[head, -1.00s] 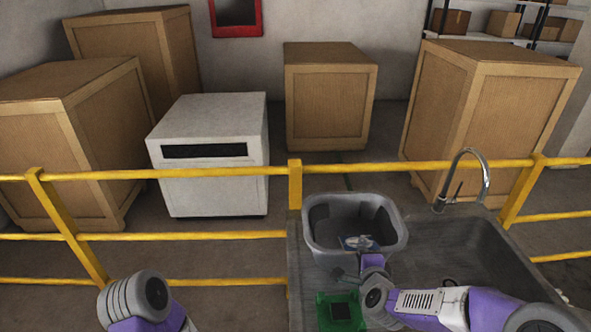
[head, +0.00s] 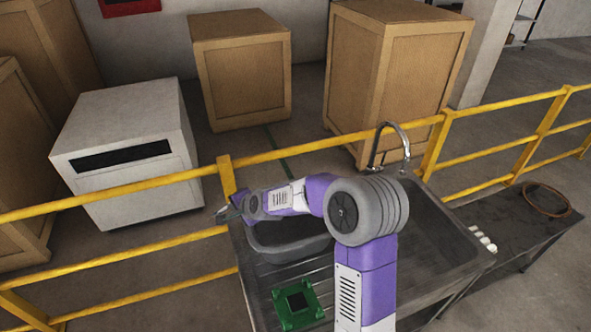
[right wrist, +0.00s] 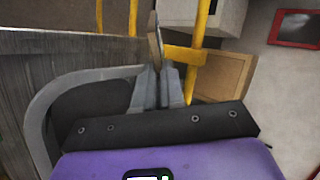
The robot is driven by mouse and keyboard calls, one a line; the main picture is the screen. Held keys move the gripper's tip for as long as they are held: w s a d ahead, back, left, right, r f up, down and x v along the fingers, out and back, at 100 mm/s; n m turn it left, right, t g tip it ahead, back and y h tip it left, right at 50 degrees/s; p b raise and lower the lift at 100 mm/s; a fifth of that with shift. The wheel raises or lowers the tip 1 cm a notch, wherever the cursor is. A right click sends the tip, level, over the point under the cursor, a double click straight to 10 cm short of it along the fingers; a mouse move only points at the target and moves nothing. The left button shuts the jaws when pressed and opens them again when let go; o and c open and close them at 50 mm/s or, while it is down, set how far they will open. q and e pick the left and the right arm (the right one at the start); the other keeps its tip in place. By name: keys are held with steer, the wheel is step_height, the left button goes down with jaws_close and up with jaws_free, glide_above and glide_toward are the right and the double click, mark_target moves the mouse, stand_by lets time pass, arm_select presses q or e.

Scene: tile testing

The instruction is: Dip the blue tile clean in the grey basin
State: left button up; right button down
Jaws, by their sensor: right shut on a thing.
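My right gripper (head: 226,213) is shut on a thin tile (right wrist: 156,42), seen nearly edge-on in the right wrist view. Its blue colour does not show from this angle; the visible edge looks grey-tan. My right gripper is at the basin's back left corner in the head view, apparently above and just outside the rim. The basin's rim (right wrist: 50,98) also shows in the right wrist view, beside the fingers. My left gripper is out of view.
A green fixture with a dark square centre (head: 298,304) sits in front of the basin. A curved faucet (head: 389,142) rises behind the sink (head: 436,235). A yellow railing (head: 130,190) runs close behind, near my right gripper. Small white round things (head: 482,238) lie at right.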

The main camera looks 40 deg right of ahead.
steer(key=s+d+r+g+p, duration=0.25)
steer(key=d+p, duration=0.25)
steer(key=d, duration=0.4)
steer(key=s+d+r+g+p, duration=0.1)
steer(key=s+d+g+p, duration=0.15)
steer(key=d+p, duration=0.45)
step_height(320, 180, down, 18)
steer(key=d+b, duration=0.2)
steer(key=b, duration=0.3)
steer(key=shift+s+d+m+t+h, duration=0.2)
steer(key=shift+s+m+t+h, duration=0.1)
steer(key=shift+m+h, duration=0.1)
steer(key=shift+r, duration=0.1)
stand_by(1.0)
step_height(320, 180, up, 18)
steer(key=p, duration=0.2)
steer(key=shift+f, duration=0.2)
stand_by(1.2)
